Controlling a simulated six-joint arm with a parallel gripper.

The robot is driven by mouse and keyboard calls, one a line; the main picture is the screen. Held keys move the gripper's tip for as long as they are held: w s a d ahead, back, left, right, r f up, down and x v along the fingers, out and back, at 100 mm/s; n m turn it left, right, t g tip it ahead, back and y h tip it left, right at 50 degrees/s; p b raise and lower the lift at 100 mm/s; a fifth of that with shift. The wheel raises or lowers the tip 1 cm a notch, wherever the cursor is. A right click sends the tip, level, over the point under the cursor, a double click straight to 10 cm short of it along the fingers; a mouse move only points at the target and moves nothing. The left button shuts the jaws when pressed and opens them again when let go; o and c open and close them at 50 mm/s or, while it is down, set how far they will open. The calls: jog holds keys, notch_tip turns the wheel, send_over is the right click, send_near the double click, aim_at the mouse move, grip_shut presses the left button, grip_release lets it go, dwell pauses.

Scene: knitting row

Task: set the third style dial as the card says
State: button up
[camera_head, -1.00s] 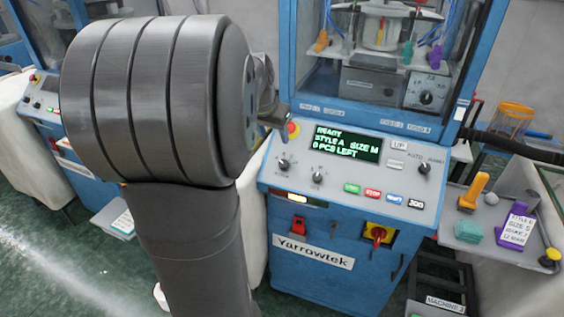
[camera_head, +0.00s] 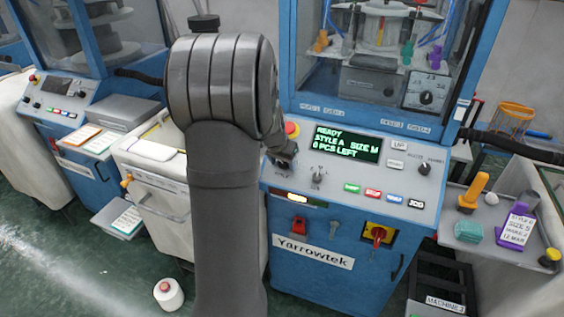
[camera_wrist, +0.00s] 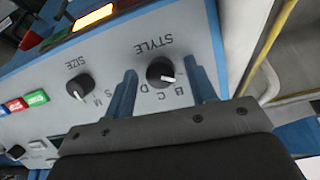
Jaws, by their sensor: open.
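The black STYLE dial (camera_wrist: 160,72) sits between the fingers of my gripper (camera_wrist: 164,88) in the wrist view, its lettering upside down. The fingers are open on either side; I cannot tell whether they touch it. Its white pointer aims to the right, slightly down. B, C and D show around it; the right finger may hide another letter. In the head view my gripper (camera_head: 284,158) covers this dial. The display (camera_head: 347,143) reads READY, STYLE A, SIZE M, 0 PCS LEFT. The card (camera_head: 517,229) in a purple holder is too small to read its style letter surely.
The SIZE dial (camera_wrist: 80,86) is close beside the left finger. Coloured push buttons (camera_head: 372,194) line the panel's lower part.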

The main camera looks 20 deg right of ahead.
jog(key=c, duration=1)
jog(key=shift+o, duration=0.2)
jog(key=m+t, duration=0.1)
jog(key=m, duration=0.3)
jog(key=shift+d+y, duration=0.1)
jog(key=shift+y, duration=0.2)
jog(key=m, duration=0.2)
jog(key=m+t, duration=0.1)
jog(key=m, duration=0.2)
jog(key=shift+s+t, duration=0.15)
jog(key=shift+t, duration=0.15)
jog(key=m+t, duration=0.1)
jog(key=m, duration=0.6)
jog(key=shift+t, duration=0.4)
jog(key=m+t+h, duration=0.1)
jog(key=m, duration=0.4)
jog(key=shift+s+m, duration=0.1)
jog(key=shift+m, duration=0.2)
jog(key=shift+m+h, duration=0.3)
jog(key=shift+m, duration=0.5)
